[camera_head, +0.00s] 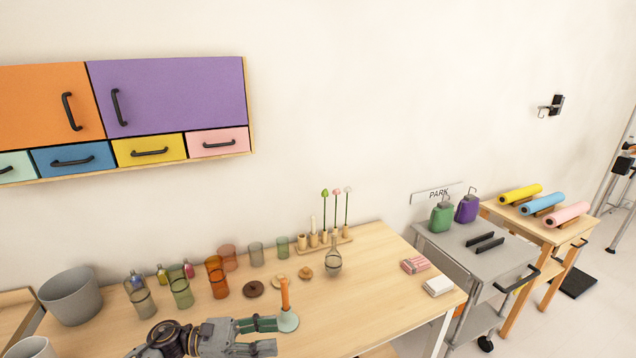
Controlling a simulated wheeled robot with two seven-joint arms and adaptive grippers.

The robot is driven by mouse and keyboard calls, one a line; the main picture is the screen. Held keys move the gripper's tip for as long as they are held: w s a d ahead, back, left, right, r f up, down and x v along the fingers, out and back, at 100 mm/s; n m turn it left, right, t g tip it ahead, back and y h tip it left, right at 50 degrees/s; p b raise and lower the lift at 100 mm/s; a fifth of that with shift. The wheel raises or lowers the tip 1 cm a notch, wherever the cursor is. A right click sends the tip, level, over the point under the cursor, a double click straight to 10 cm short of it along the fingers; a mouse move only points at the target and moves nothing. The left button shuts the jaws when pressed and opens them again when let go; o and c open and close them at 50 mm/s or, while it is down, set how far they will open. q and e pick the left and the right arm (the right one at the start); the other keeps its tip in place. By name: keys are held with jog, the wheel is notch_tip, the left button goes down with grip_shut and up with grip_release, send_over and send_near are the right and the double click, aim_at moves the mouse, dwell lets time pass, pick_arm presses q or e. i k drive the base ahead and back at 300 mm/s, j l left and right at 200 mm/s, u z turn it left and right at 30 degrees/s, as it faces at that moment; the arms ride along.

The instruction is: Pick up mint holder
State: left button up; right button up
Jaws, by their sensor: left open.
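The mint holder (288,322) stands on the wooden table near its front edge, with an orange candle (285,294) upright in it. My left gripper (270,336) comes in from the lower left, with its fingers open and pointing right. The upper fingertip is close beside the holder's left side. The lower finger is nearer the front. I cannot tell whether either finger touches the holder. My right gripper is not in view.
Coloured glasses (216,277) are to the left, and a wooden rack (325,241) is at the back. The table (370,310) is clear to the right of the holder.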

aim_at(288, 321)
jog(key=k+l, duration=0.75)
